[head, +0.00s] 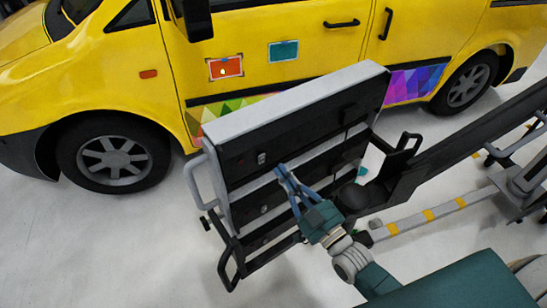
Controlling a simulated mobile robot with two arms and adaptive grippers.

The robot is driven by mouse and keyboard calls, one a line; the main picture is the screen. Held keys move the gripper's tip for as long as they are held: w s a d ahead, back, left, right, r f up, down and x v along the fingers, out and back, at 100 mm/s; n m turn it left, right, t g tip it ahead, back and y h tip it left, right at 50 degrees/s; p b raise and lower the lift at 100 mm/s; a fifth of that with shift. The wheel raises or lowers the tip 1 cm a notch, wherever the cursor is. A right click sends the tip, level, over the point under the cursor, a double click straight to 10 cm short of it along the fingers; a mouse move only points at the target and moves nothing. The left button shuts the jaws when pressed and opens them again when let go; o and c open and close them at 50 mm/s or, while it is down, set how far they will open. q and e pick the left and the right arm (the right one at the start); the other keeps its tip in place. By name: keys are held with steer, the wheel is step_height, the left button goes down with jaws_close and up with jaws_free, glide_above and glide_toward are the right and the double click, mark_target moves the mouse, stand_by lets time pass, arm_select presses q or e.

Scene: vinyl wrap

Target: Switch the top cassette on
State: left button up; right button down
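The top cassette (300,141) is the upper dark panel of a tilted rack in front of the van. It has a small light-coloured switch (262,158) left of its middle. Whether the switch is on or off is too small to tell. My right gripper (280,169) has blue fingers whose tips come together. It appears shut and empty, just right of and below the switch, in front of the panel. Contact with the panel cannot be told. A second cassette (262,208) with a similar small knob lies below. My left gripper is not in view.
A yellow van (270,25) with an orange sticker (225,68) and a teal sticker (283,51) stands behind the rack. The rack has a grey side handle (194,181) and a dark lower frame. A black beam runs right. Pale floor (100,240) is clear at left.

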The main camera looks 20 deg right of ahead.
mark_target(264, 150)
steer(key=p+x, duration=0.1)
steer(key=x, duration=0.4)
steer(key=shift+s, duration=0.1)
steer(key=shift+w+r+g+p, duration=0.25)
steer(key=shift+r+p, duration=0.2)
steer(key=shift+p, duration=0.7)
steer(key=shift+a+f, duration=0.1)
steer(key=shift+f, duration=0.25)
